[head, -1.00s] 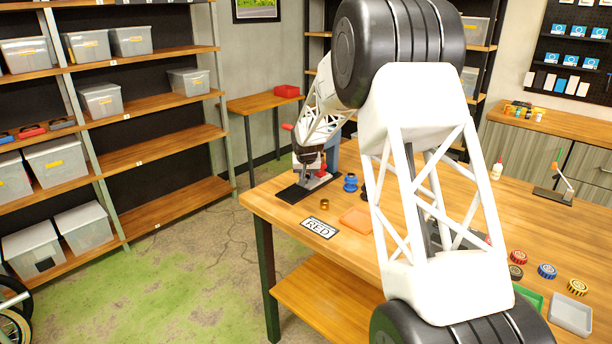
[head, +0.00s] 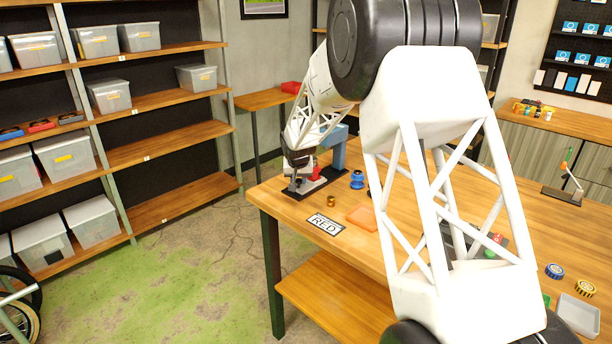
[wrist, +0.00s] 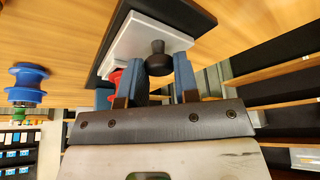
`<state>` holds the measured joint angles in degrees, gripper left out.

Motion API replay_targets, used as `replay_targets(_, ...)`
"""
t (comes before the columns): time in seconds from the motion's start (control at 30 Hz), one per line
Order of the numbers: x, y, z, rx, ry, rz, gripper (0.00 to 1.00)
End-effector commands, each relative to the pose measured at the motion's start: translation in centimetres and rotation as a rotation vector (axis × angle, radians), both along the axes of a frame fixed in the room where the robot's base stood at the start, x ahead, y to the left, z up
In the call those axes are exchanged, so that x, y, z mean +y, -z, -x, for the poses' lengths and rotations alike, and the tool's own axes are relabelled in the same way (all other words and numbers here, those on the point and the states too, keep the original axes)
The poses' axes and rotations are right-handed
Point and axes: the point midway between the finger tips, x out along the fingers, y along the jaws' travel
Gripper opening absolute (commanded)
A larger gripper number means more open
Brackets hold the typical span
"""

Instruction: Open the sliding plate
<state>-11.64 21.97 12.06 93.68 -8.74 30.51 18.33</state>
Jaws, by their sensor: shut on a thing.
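The sliding plate (wrist: 118,52) is a white slab on a black base (wrist: 188,12) in the wrist view. A dark round knob (wrist: 158,62) stands on the plate. My gripper (wrist: 161,68) is shut on the knob, with a blue finger on each side of it. In the head view, my gripper (head: 296,183) is at the left end of the base (head: 326,183), near the table's back left corner. A red part (head: 318,173) sits just right of it and a blue upright (head: 338,150) stands behind. My wrist hides part of the plate there.
My arm covers the table's middle. Storage shelves (head: 160,152) stand apart at the left.

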Motion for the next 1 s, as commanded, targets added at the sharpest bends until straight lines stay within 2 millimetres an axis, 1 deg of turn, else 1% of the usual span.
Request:
replay_targets(0.03, 0.6, 0.0, 0.6, -0.001, -0.003, 0.0, 0.0)
replay_targets(0.2, 1.7, -0.1, 1.7, -0.001, -0.001, -0.001, 0.0)
replay_targets(0.53, 1.9, 0.0, 1.9, 0.0, 0.0, 0.0, 0.0)
replay_targets(0.57, 1.9, 0.0, 1.9, 0.0, 0.0, 0.0, 0.3)
replay_targets(0.7, 1.9, 0.0, 1.9, 0.0, 0.0, 0.0, 0.52)
replay_targets(0.73, 1.9, 0.0, 1.9, 0.0, 0.0, 0.0, 0.54)
replay_targets(1.0, 1.8, 0.0, 1.9, 0.0, 0.0, 0.0, 0.54)
